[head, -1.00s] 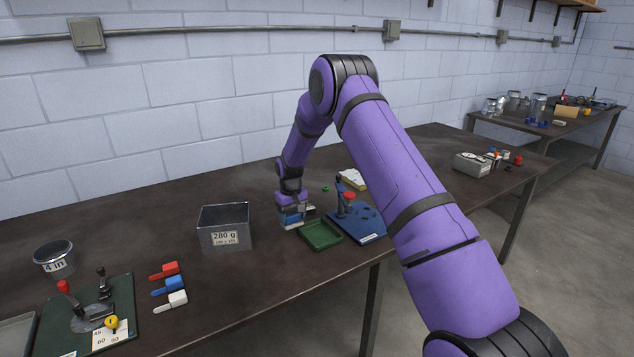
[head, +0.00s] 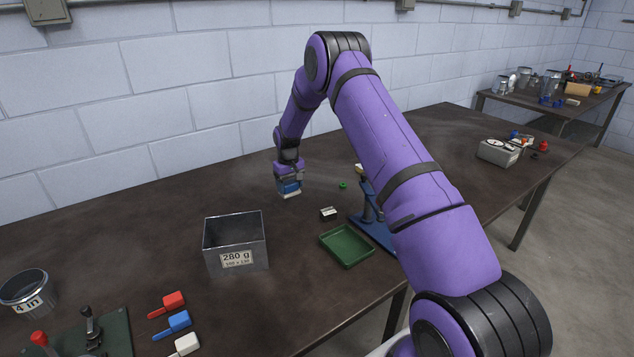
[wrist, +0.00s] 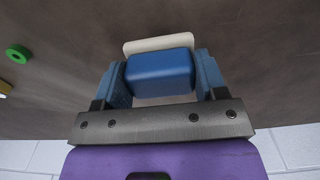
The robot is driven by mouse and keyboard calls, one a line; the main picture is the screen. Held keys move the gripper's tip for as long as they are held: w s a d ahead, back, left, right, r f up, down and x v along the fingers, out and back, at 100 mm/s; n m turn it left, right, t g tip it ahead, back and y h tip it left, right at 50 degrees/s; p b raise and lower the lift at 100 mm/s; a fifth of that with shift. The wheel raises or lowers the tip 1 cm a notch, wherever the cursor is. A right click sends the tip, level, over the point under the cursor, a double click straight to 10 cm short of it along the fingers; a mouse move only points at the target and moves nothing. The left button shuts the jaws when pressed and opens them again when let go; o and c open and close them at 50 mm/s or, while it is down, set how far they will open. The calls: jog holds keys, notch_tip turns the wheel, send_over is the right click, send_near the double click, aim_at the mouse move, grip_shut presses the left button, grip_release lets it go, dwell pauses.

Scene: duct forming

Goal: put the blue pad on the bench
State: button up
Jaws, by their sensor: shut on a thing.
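The blue pad (wrist: 160,74) is a blue block with a pale layer along its far side in the wrist view. My gripper (wrist: 163,85) is shut on it, with one blue finger on each side. In the head view the blue pad (head: 290,188) shows under my gripper (head: 289,182), pale side down. It is over the dark bench (head: 150,230), behind and right of the metal box. I cannot tell whether the pad's underside touches the bench or is just above it.
A metal box (head: 236,245) marked 280 g stands front left of my gripper. A green tray (head: 346,247), a small black-and-white block (head: 328,214), a green ring (head: 343,185) and a blue fixture (head: 372,222) are to the right. Bench behind and left is clear.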

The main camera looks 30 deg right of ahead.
jog(key=w+d, duration=0.1)
jog(key=d, duration=0.2)
jog(key=w+d, duration=0.1)
jog(key=d, duration=0.2)
jog(key=w+d+f, duration=0.1)
jog(key=d, duration=0.2)
jog(key=shift+w+d, duration=0.25)
jog(key=shift+d, duration=0.1)
jog(key=shift+w+d+f, duration=0.1)
jog(key=shift+d+f, duration=0.05)
jog(key=shift+d, duration=0.4)
jog(key=shift+a+f, duration=0.1)
jog(key=shift+f, duration=1.55)
jog(key=shift+f, duration=0.1)
jog(key=o, duration=0.9)
jog(key=shift+o, duration=0.2)
